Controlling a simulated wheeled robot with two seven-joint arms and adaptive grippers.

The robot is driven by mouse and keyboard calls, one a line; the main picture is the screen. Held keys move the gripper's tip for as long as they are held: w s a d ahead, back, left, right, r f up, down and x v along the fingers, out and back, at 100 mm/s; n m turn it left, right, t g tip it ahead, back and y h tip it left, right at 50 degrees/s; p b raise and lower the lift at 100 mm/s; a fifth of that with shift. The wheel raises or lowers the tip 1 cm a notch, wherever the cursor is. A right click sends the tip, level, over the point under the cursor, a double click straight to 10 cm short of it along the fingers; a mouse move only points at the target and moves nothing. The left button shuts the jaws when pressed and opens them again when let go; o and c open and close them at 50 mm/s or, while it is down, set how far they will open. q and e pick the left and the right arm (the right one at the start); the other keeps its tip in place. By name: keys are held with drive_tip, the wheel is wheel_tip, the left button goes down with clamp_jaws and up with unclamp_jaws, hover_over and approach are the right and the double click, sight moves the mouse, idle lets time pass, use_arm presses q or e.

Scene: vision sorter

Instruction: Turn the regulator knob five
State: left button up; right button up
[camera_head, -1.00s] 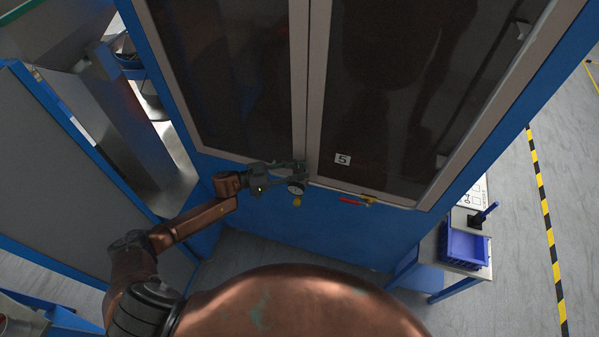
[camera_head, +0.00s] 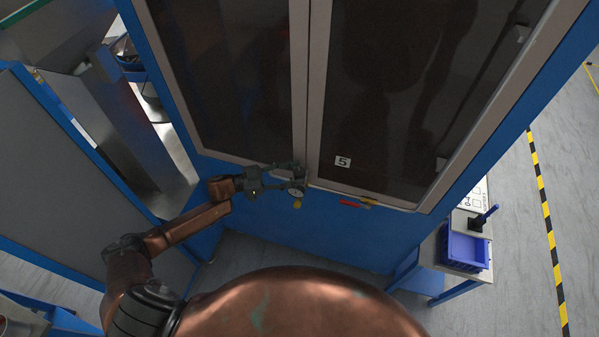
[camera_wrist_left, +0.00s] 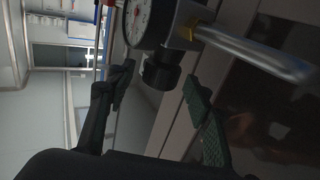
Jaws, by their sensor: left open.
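The regulator with a round white-dial gauge (camera_head: 297,191) sits at the cabinet's lower front, below the door seam. In the left wrist view the gauge (camera_wrist_left: 146,18) is at the top, with the black regulator knob (camera_wrist_left: 160,72) beside it. My left gripper (camera_head: 300,176) is open at the regulator. In the wrist view its fingers lie on either side of the knob, apart from it in the picture; I cannot tell how far the tips are from it in depth. A label "5" (camera_head: 343,161) is on the right door. My right gripper is not in view.
A red-handled valve (camera_head: 352,204) is right of the gauge. A metal bar-like handle (camera_wrist_left: 258,54) extends right of the gauge in the wrist view. A blue bin (camera_head: 466,250) stands on a side table at right. A grey panel (camera_head: 60,180) is at left.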

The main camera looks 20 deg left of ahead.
use_arm(q)
drive_tip(key=v, duration=1)
drive_tip(key=shift+f, duration=0.1)
drive_tip(key=s+a+f+n+t+y+b, duration=0.1)
drive_tip(key=a+f+n+y+b, duration=0.25)
drive_tip(key=f, duration=0.85)
drive_tip(key=a+f+n+t+y, duration=0.2)
drive_tip(key=a+f+y, duration=0.3)
drive_tip(key=f, duration=0.7)
drive_tip(key=s+a+f+n+t+y+b, duration=0.1)
drive_tip(key=a+f+n+y+b, duration=0.3)
drive_tip(key=f, duration=0.8)
drive_tip(key=s+a+f+g+y, duration=0.1)
drive_tip(key=s+a+f+g, duration=0.1)
drive_tip(key=s+f, duration=0.6)
drive_tip(key=s+a+f+g+y, duration=0.2)
drive_tip(key=s+f, duration=0.5)
drive_tip(key=f, duration=0.3)
drive_tip(key=s+d+f+g+b, duration=0.1)
drive_tip(key=s+d+f+g, duration=0.1)
drive_tip(key=s+f, duration=0.4)
drive_tip(key=s+d+f+n+g+b, duration=0.1)
drive_tip(key=s+d+f+g, duration=0.2)
drive_tip(key=s, duration=1.3)
drive_tip(key=s+d+f+g+b, duration=0.1)
drive_tip(key=s+d+f+g, duration=0.1)
drive_tip(key=s+d+f, duration=0.3)
drive_tip(key=s+f, duration=0.4)
drive_tip(key=s, duration=0.2)
